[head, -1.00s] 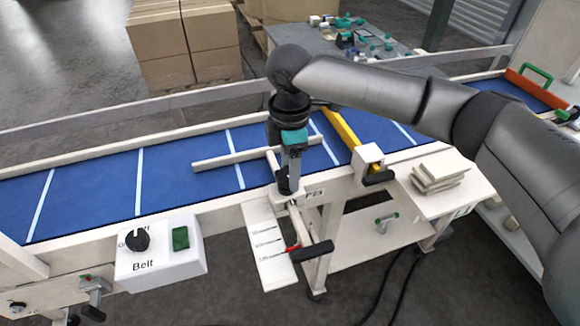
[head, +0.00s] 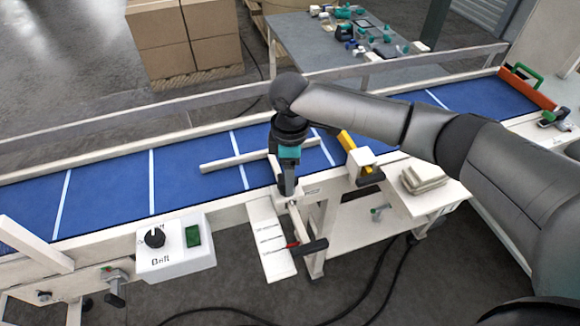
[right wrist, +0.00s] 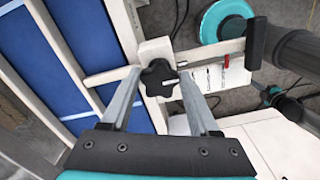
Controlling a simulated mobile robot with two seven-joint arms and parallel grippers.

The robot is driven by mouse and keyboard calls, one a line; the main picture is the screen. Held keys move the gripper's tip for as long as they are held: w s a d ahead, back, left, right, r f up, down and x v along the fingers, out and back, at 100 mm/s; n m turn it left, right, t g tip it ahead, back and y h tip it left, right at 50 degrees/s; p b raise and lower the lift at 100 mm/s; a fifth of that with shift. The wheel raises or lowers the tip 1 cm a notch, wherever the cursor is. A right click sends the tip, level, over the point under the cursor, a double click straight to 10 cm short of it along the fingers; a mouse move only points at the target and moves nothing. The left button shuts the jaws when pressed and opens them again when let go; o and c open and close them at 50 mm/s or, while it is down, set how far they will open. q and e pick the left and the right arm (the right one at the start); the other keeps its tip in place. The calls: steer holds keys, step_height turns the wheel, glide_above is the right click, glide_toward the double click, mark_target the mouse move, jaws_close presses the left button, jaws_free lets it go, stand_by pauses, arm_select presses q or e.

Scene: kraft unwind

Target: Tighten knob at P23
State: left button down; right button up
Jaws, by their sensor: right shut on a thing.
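The black lobed knob (right wrist: 158,79) sits on a cream block at the conveyor's edge in the right wrist view. My right gripper (right wrist: 162,74) has one finger on each side of it and is shut on it. In the head view my right gripper (head: 289,194) reaches down to the front rail beside the P23 label, and it hides most of the knob. A white scale plate (head: 269,240) with a red pointer (head: 293,244) and a black-ended handle (head: 315,246) lie just below. My left gripper is not in view.
The blue conveyor belt (head: 110,185) runs behind, with a cream guide bar (head: 232,161) over it. A Belt switch box (head: 176,250) stands to the left. A yellow bar (head: 349,143) and a side shelf with stacked pale plates (head: 424,178) are to the right.

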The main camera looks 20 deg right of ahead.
steer(key=shift+w+r, duration=0.1)
steer(key=o, duration=1.4)
step_height(320, 180, up, 15)
steer(key=shift+r+b, duration=0.1)
steer(key=shift+b, duration=0.45)
